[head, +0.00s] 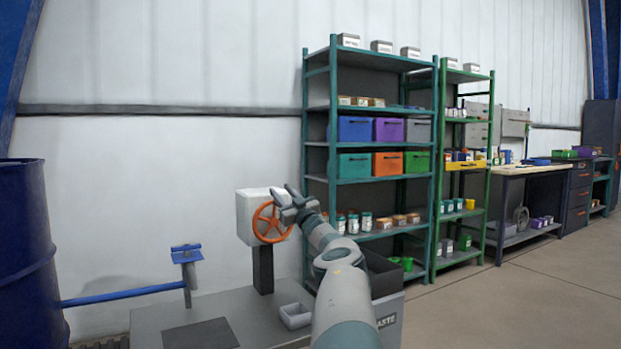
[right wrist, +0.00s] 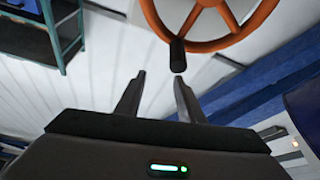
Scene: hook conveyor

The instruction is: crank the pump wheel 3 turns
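The orange pump wheel (head: 270,222) is mounted on the front of a white box (head: 248,208) on a black post (head: 263,270). In the right wrist view part of the wheel's orange rim (right wrist: 210,45) fills the top, and a dark crank handle (right wrist: 177,55) sticks out from it. My right gripper (head: 288,203) is at the right side of the wheel in the head view. In the right wrist view its fingers (right wrist: 160,76) are apart and empty. The handle's end is just beyond the fingertips, nearer the right finger. My left gripper is not in view.
The post stands on a grey bench (head: 255,312) with a small grey tray (head: 295,316). A blue barrel (head: 25,255) and a blue bar (head: 125,294) are at the left. Shelves with bins (head: 355,130) stand behind at the right.

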